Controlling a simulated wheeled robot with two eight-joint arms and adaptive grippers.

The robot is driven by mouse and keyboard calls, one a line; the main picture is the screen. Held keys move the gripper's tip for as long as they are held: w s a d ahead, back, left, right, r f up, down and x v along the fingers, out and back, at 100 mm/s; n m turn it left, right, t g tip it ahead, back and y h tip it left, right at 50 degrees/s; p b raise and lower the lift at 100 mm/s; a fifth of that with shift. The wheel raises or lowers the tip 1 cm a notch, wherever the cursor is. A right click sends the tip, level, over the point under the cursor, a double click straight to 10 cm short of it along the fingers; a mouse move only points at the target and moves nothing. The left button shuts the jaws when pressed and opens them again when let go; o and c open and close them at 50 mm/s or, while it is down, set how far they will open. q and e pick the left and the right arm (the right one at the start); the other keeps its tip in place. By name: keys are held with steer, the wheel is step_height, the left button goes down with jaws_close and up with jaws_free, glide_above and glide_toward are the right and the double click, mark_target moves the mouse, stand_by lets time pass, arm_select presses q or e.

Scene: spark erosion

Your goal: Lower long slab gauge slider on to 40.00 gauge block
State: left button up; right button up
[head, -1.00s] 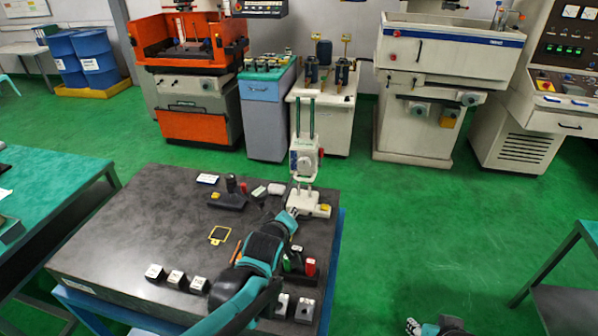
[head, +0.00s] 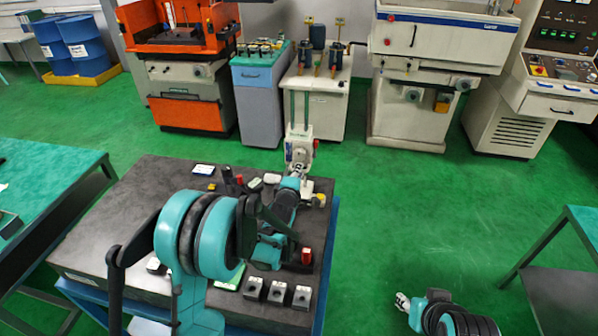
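The long slab gauge is a tall stand with twin green columns (head: 300,108) at the back right of the dark surface plate (head: 140,195). Its pale slider (head: 299,147) sits low on the columns, above a cream base (head: 319,188). My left gripper (head: 297,172) is just below the slider, by the near side of the gauge. It is too small to tell whether its fingers are open or touch the slider. Small pale blocks (head: 271,179) lie left of the base; I cannot read which is 40.00. My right gripper (head: 402,301) is over the floor, far from the gauge.
Several dark-and-grey blocks (head: 277,291) stand at the plate's front. A red item (head: 306,256) is at its right edge. A white card (head: 203,169) lies at the back. My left arm hides much of the plate. Open green floor (head: 430,210) lies to the right.

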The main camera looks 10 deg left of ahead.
arm_select(q)
steer(key=shift+w+f, duration=0.1)
steer(key=shift+w, duration=0.55)
jaws_close()
steer(key=shift+f, duration=0.1)
step_height(320, 180, down, 6)
steer(key=b, duration=0.5)
steer(key=shift+s+b, duration=0.1)
steer(key=shift+b, duration=0.2)
steer(key=shift+r, duration=0.25)
